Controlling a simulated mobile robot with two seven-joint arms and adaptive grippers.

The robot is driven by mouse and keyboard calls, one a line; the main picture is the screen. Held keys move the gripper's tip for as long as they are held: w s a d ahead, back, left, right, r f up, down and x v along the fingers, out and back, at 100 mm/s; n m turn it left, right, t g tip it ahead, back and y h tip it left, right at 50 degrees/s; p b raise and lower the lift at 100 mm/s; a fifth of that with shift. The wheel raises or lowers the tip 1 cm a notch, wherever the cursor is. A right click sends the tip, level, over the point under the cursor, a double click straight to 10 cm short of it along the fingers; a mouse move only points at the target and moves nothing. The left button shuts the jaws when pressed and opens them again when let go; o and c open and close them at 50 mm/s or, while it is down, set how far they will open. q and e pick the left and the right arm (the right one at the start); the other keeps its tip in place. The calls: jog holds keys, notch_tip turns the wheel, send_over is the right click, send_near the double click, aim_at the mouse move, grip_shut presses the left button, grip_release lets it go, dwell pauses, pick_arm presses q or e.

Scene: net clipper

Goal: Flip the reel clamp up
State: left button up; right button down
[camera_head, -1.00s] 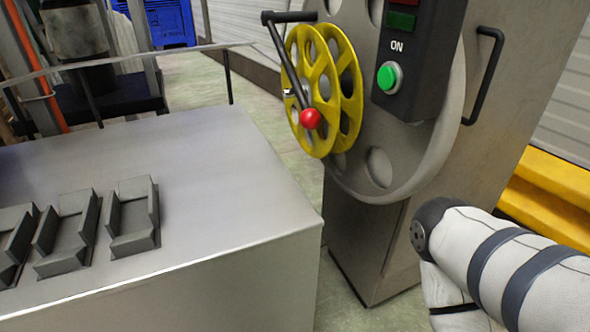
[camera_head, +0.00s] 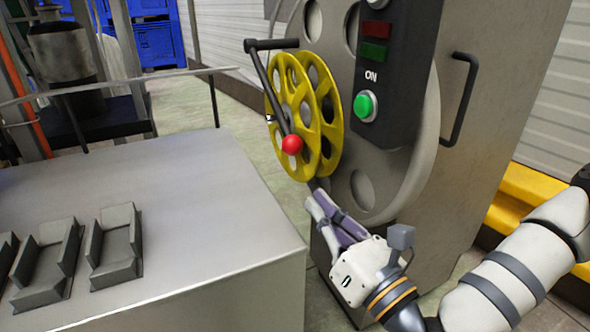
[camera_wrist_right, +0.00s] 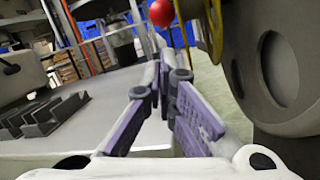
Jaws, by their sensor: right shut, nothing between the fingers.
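The reel clamp (camera_head: 266,82) is a black lever on the front of the yellow reel (camera_head: 322,110). A short black bar tops it and a red ball (camera_head: 292,145) ends it at the bottom. My right gripper (camera_head: 313,190) is below and slightly right of the ball, fingers shut and empty, apart from it in the picture. In the right wrist view, the fingertips (camera_wrist_right: 163,55) point towards the red ball (camera_wrist_right: 161,12) at the top edge. The reel's yellow rim (camera_wrist_right: 212,30) shows just right of it. My left gripper is out of view.
A grey machine (camera_head: 480,120) with a control box (camera_head: 393,60) and green button (camera_head: 366,105) stands behind and right of the reel. A metal table (camera_head: 200,220) with several grey holders (camera_head: 115,245) lies left. Floor shows between table and machine.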

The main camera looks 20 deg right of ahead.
aim_at(296, 147)
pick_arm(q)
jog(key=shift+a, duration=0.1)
pick_arm(e)
jog(key=shift+a, duration=0.1)
jog(key=p+x, duration=0.1)
jog(key=x, duration=0.9)
jog(key=shift+f, duration=0.1)
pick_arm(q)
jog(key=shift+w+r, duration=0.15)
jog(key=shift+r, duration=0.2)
pick_arm(e)
jog(key=shift+g, duration=0.8)
jog(key=s+r+p, duration=0.1)
jog(key=r+p, duration=0.1)
jog(key=s+r+p, duration=0.1)
jog(key=r+p, duration=0.1)
jog(key=s+r+p, duration=0.1)
jog(key=r+p, duration=0.1)
jog(key=shift+s+r, duration=0.15)
jog(key=shift+s, duration=0.2)
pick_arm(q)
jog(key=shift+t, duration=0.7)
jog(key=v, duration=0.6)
pick_arm(e)
jog(key=shift+s, duration=0.1)
